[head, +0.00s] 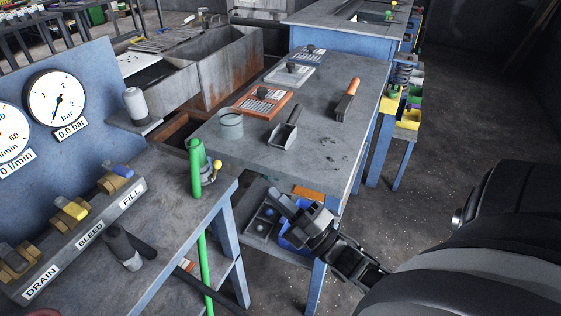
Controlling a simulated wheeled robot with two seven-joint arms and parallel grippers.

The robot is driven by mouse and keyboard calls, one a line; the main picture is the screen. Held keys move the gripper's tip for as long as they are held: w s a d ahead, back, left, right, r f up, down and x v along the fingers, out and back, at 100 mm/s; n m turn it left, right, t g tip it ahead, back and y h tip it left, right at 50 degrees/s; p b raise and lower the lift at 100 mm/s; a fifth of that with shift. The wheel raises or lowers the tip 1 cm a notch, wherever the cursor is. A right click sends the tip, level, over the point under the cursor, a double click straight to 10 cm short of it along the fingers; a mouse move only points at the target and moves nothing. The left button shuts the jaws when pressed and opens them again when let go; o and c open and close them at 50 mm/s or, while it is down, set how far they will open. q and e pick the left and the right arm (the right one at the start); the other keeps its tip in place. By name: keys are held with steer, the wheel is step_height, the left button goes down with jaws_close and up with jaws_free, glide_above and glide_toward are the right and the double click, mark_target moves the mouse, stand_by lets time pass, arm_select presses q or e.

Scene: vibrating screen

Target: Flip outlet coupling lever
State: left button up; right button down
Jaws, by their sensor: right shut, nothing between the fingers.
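A green pipe (196,172) stands upright at the corner of the left bench. A small grey fitting on its right side carries a short lever with a yellow ball knob (217,164), which looks like the outlet coupling lever. The knob points up and to the right. My right gripper (278,202) is below and to the right of the knob, clearly apart from it, in front of the low shelf under the grey table. Its fingers are shut and empty and point up and left. My left gripper is not in view.
The left bench holds valves labelled DRAIN, BLEED and FILL (90,235) and a dark-handled tool (122,248). The grey table (320,115) holds a grey cup (230,124), a scoop (284,135) and an orange-handled brush (347,100). A blue bin (293,238) sits close behind my right gripper.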

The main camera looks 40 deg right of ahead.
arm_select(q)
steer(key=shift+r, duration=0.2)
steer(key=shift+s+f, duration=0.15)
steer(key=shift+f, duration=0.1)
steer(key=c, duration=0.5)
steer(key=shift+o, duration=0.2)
arm_select(e)
steer(key=s+a+f+m+g, duration=0.4)
steer(key=a+f+m+g, duration=0.2)
steer(key=a+m, duration=0.2)
steer(key=s+a+f+m+g+h, duration=0.1)
steer(key=s+a+f+m+g, duration=0.3)
steer(key=a+f+m+g, duration=0.2)
steer(key=a+m, duration=0.2)
steer(key=shift+s+m, duration=0.25)
steer(key=shift+m, duration=0.05)
steer(key=shift+d+f, duration=0.1)
